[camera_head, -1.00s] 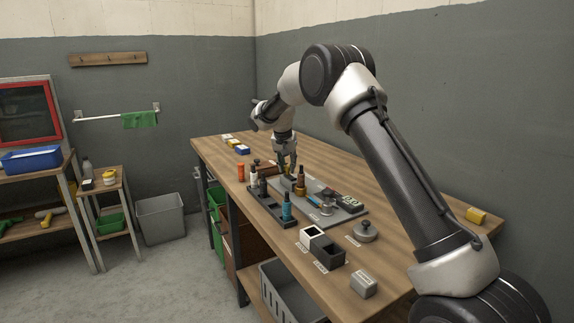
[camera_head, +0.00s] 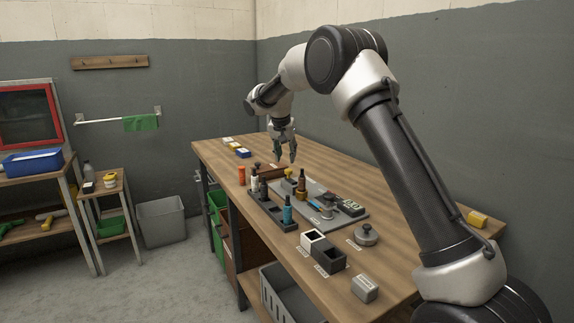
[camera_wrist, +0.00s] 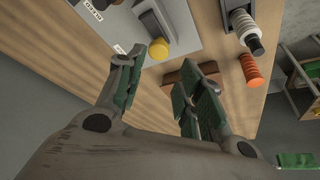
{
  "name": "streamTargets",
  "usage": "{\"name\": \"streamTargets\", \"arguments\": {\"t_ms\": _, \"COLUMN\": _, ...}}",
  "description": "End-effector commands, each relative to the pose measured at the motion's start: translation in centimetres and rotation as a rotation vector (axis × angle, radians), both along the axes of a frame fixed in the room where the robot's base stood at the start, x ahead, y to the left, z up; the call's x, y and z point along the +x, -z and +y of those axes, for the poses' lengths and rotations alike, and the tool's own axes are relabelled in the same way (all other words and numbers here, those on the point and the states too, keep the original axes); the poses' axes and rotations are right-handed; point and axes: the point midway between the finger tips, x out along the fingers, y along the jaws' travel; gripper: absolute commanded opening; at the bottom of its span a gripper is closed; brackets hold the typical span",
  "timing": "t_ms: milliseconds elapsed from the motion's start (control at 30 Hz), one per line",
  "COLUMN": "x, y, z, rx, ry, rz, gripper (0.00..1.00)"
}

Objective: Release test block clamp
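My gripper (camera_head: 284,155) is open and empty above the far end of the grey base plate on the bench. Its two fingers with green pads also show in the wrist view (camera_wrist: 160,90), spread well apart. A yellow round knob (camera_wrist: 158,49), at the end of a dark grey part on the plate (camera_wrist: 187,18), lies beyond the fingertips and touches neither. It looks like the clamp's handle; whether the clamp is open or shut I cannot tell. In the head view the yellow knob (camera_head: 288,172) shows just below the gripper, beside a dark bottle with an orange base (camera_head: 301,184).
An orange cylinder (camera_head: 241,175) stands at the bench's left edge. Small open boxes (camera_head: 329,260) and a grey round weight (camera_head: 366,235) lie nearer. The bench's right strip is mostly clear.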

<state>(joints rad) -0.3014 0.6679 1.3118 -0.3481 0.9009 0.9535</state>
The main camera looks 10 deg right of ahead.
Motion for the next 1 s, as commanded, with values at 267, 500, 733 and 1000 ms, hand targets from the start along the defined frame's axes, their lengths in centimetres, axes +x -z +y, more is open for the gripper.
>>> {"name": "streamTargets", "arguments": {"t_ms": 267, "x": -1.5, "y": -4.2, "z": 0.8, "rx": 0.001, "ry": -0.001, "rz": -0.002, "gripper": 0.36}}
{"name": "streamTargets", "arguments": {"t_ms": 500, "x": -1.7, "y": -4.7, "z": 0.9, "rx": 0.001, "ry": 0.000, "rz": 0.000, "gripper": 0.36}}
{"name": "streamTargets", "arguments": {"t_ms": 733, "x": -1.7, "y": -4.7, "z": 0.9, "rx": -0.008, "ry": -0.024, "rz": 0.004, "gripper": 0.36}}
{"name": "streamTargets", "arguments": {"t_ms": 1000, "x": -6.6, "y": 0.5, "z": 0.3, "rx": -0.079, "ry": -0.300, "rz": 0.188, "gripper": 0.36}}
